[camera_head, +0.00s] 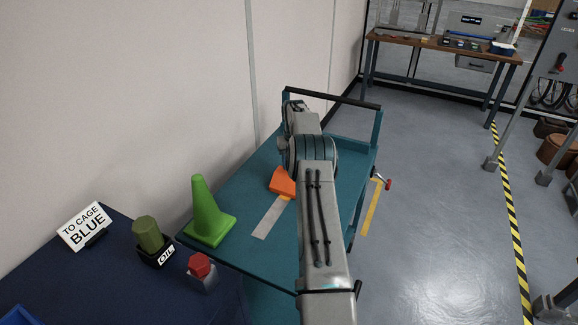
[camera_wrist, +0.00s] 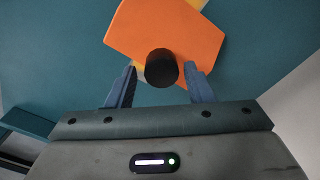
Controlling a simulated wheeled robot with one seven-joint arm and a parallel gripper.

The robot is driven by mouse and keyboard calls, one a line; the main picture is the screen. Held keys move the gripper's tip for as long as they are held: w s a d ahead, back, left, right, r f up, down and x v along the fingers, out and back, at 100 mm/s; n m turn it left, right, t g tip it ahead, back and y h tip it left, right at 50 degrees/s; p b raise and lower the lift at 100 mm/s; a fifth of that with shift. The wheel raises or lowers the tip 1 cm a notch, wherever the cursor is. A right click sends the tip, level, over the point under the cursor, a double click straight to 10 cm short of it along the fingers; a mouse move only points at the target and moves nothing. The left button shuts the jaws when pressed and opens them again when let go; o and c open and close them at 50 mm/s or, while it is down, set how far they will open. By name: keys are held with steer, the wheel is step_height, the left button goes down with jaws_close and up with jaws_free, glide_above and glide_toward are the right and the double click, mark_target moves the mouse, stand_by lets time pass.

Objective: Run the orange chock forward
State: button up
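The orange chock (camera_head: 282,182) sits on the teal cart top (camera_head: 240,190), partly hidden by my arm in the head view. A pale grey strip (camera_head: 268,220) runs from it toward the near edge, with a small yellow patch beside the chock. In the wrist view, the chock (camera_wrist: 185,28) lies in front of my gripper (camera_wrist: 161,76), with yellow showing behind it. A black round knob (camera_wrist: 161,68) stands up from the chock between my two blue-grey fingers. A gap shows on each side of the knob, so my gripper is open around it. The fingertips' height against the knob is unclear.
A green cone (camera_head: 207,215) stands at the cart's near left. A dark blue table (camera_head: 120,285) nearby holds a "TO CAGE BLUE" sign (camera_head: 84,226), a green piece in an OIL holder (camera_head: 149,240) and a red-topped block (camera_head: 201,270). A wall borders the left; open floor lies right.

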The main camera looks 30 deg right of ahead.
steer(key=shift+f, duration=0.15)
step_height(320, 180, up, 14)
stand_by(0.6)
steer(key=shift+f, duration=0.1)
stand_by(0.5)
